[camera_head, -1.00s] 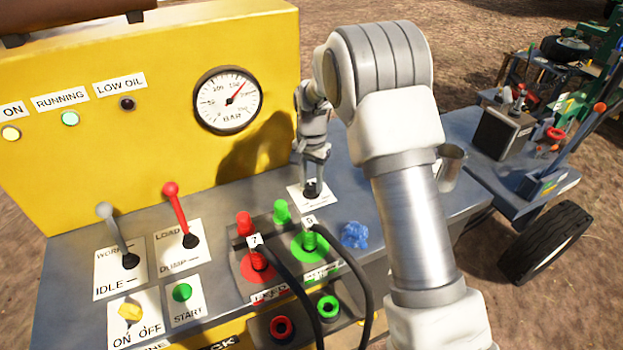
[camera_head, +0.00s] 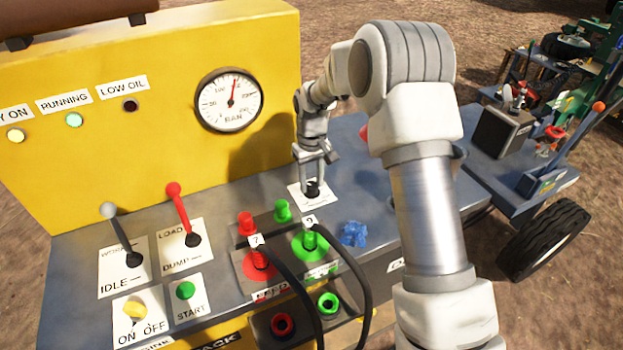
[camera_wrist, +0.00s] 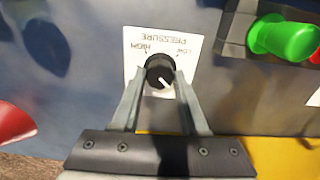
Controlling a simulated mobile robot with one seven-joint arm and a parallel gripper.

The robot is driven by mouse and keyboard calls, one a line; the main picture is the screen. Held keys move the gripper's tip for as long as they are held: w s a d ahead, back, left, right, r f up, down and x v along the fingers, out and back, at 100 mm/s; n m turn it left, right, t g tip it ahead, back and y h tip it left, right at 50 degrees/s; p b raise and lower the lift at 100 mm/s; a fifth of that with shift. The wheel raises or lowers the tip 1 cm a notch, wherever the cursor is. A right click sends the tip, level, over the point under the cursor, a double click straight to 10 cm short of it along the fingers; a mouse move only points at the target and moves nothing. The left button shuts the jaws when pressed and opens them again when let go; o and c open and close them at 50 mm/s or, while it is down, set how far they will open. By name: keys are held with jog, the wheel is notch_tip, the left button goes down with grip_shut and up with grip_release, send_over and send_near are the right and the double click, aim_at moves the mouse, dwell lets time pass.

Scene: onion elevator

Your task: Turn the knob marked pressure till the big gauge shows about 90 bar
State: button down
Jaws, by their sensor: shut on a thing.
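The black pressure knob (camera_head: 312,189) sits on a white plate on the grey panel. In the wrist view the knob (camera_wrist: 160,71) has a white pointer line aimed down and right, and its plate (camera_wrist: 138,68) reads PRESSURE, HIGH and LOW, upside down. My gripper (camera_head: 313,178) is shut on the knob from above, one finger on each side; the wrist view shows the gripper (camera_wrist: 160,84) too. The big round gauge (camera_head: 229,100) on the yellow wall has a red needle pointing up and slightly right, above the 100 mark; the exact value is too small to read.
A red lever (camera_head: 178,208) and a grey-knobbed lever (camera_head: 121,238) stand on the left. Red and green hose couplings (camera_head: 310,238) with black hoses lie in front of the knob. A blue crumpled thing (camera_head: 353,234) lies right of the couplings. The running lamp (camera_head: 74,120) glows green.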

aim_at(311, 185)
jog(key=n+p, duration=0.1)
jog(key=n, duration=0.4)
jog(key=shift+n, duration=0.3)
dwell(0.4)
jog(key=shift+c, duration=2.1)
grip_release()
notch_tip(311, 185, up, 17)
jog(key=p, duration=0.1)
jog(key=shift+r+p, duration=0.2)
jog(key=shift+p, duration=0.1)
